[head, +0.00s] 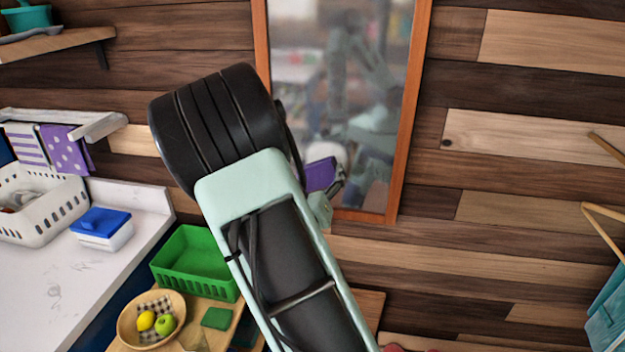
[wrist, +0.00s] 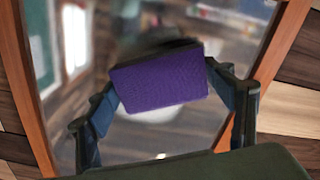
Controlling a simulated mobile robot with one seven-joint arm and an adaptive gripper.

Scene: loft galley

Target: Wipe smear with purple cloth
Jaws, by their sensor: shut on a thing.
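My gripper (wrist: 164,85) is shut on a purple cloth (wrist: 160,82), which spans between its two fingers as a flat pad. In the head view the cloth (head: 320,175) shows just right of my dark wrist joint, in front of the lower part of a wood-framed mirror (head: 345,60). The mirror (wrist: 90,75) also fills most of the wrist view. I cannot tell whether the cloth touches the glass. No smear stands out clearly; the glass looks hazy, and a dark blurred patch above the cloth may be a reflection. My arm hides the mirror's lower left.
A white counter (head: 60,275) at left holds a white basket (head: 45,215) and a blue-lidded box (head: 103,228). A green crate (head: 195,262) and a fruit bowl (head: 135,325) stand lower. A spotted purple towel (head: 65,148) hangs left. Wood-plank wall surrounds the mirror.

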